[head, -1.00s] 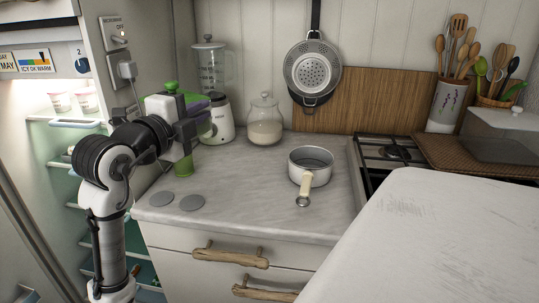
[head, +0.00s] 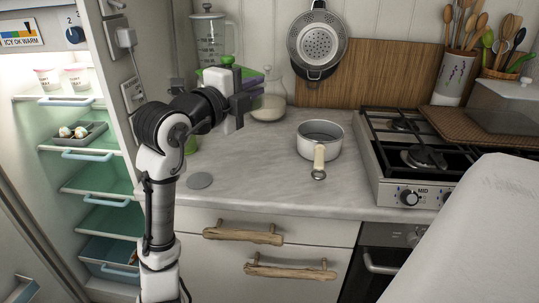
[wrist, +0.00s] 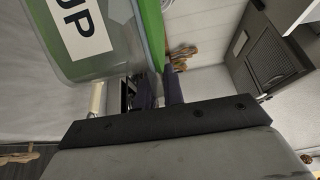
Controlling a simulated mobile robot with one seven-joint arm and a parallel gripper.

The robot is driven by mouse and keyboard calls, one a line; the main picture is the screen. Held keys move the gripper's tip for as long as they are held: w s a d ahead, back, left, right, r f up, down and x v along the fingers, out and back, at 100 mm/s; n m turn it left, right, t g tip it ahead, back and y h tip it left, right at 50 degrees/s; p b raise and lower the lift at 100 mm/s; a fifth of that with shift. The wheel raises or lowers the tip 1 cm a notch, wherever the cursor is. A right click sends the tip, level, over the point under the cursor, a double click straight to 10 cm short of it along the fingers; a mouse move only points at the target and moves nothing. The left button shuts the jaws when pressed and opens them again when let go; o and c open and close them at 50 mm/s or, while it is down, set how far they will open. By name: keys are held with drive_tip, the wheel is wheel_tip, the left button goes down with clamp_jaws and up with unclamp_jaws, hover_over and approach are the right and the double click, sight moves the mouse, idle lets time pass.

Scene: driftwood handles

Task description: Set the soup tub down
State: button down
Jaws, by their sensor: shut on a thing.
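My gripper (head: 240,98) is shut on the soup tub (head: 250,75), above the back left of the worktop (head: 255,180). In the head view, the arm hides most of the tub; green and purple parts show behind the gripper. In the wrist view, the translucent tub (wrist: 105,62) fills the upper left, with a white label reading "UP" and a green edge close to the dark fingers. The tub looks tilted in that view. Its underside is hidden, and I see no contact with the worktop.
A saucepan (head: 320,142) stands on the worktop, its handle toward the front. A glass jar (head: 270,103) and a blender jug (head: 208,40) stand behind the gripper. A grey disc (head: 199,181) lies at the front left. The stove (head: 415,150) is right; the open fridge (head: 95,180) is left.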

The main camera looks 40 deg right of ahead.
drive_tip(key=shift+s+d+f, duration=0.1)
wheel_tip(320, 180, down, 20)
drive_tip(key=shift+r+p, duration=0.1)
drive_tip(key=shift+p, duration=0.9)
drive_tip(key=shift+b, duration=0.3)
drive_tip(key=c, duration=1.5)
unclamp_jaws()
drive_tip(key=shift+p, duration=0.35)
drive_tip(key=s+a+b, duration=0.2)
drive_tip(key=a+b, duration=0.2)
drive_tip(key=a, duration=0.7)
drive_tip(key=shift+s+a, duration=0.15)
drive_tip(key=shift+a, duration=0.25)
